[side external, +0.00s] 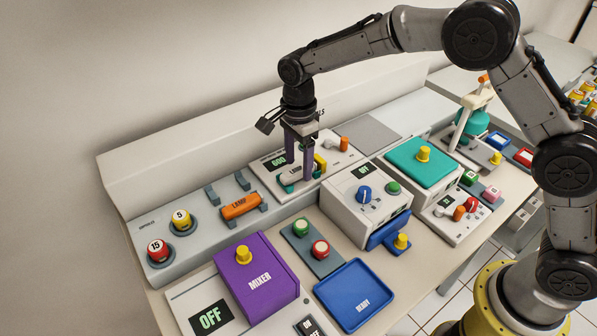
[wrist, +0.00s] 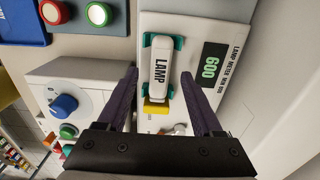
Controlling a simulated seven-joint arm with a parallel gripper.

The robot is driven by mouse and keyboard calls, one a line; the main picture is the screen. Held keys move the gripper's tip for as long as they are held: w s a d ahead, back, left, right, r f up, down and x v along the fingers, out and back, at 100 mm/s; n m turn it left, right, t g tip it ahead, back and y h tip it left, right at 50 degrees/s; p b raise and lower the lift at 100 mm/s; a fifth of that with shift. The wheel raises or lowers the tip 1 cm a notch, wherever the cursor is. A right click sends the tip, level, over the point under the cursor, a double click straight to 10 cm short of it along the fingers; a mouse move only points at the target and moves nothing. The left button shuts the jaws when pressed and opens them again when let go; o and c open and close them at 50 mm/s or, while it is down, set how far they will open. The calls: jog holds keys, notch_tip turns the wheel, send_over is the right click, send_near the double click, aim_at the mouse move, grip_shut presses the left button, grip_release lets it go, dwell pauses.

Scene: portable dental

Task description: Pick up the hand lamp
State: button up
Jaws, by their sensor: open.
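The hand lamp (wrist: 161,62) is a white bar marked LAMP with a yellow end, lying in a teal cradle (wrist: 148,40) on the lamp meter panel, whose display reads 600. It also shows in the side view (side external: 296,174), partly hidden by my gripper (side external: 299,173). In the wrist view my gripper (wrist: 160,73) is open, with one dark purple finger on each side of the lamp and a gap on both sides. The fingers point down at the lamp; how deep they reach is hard to tell.
An orange bar (side external: 241,206) rests on a grey holder to the left. The white unit with a blue knob (side external: 364,194) stands close in front. The raised back wall (side external: 190,158) runs behind the panels. A purple mixer (side external: 257,280) and blue tray (side external: 354,293) are nearer the front.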

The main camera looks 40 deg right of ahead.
jog(key=shift+f, duration=0.7)
grip_shut()
jog(key=shift+r, duration=0.15)
